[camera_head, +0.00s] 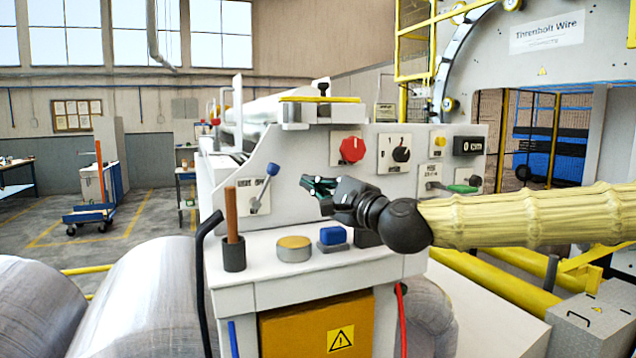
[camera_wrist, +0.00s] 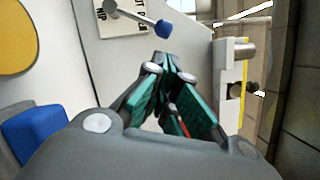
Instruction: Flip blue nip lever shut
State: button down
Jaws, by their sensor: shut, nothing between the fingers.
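The blue nip lever (camera_head: 272,169) is on the left of the machine's white front panel, over a small printed plate (camera_head: 255,196). Its metal shaft slants up and to the right, ending in a blue knob. My gripper (camera_head: 306,184) is shut and empty, to the right of the knob and apart from it. In the wrist view the lever's blue knob (camera_wrist: 163,29) shows just above and left of my shut fingertips (camera_wrist: 172,62). The gap in depth between fingertips and knob is hard to judge.
A red knob (camera_head: 352,150), a black selector (camera_head: 401,154) and a green-handled lever (camera_head: 462,188) are on the panel's right. On the ledge below stand a cup with a brown handle (camera_head: 232,240), a yellow-topped disc (camera_head: 294,248) and a blue block (camera_head: 333,236).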

aim_at(264, 186)
jog(key=p+x, duration=0.2)
jog(key=x, duration=0.5)
jog(key=shift+w+a+p, duration=0.15)
jog(key=shift+p, duration=0.15)
jog(key=shift+a+r, duration=0.1)
jog(key=shift+a+r+n, duration=0.1)
jog(key=shift+r+n, duration=0.05)
jog(key=shift+n, duration=0.25)
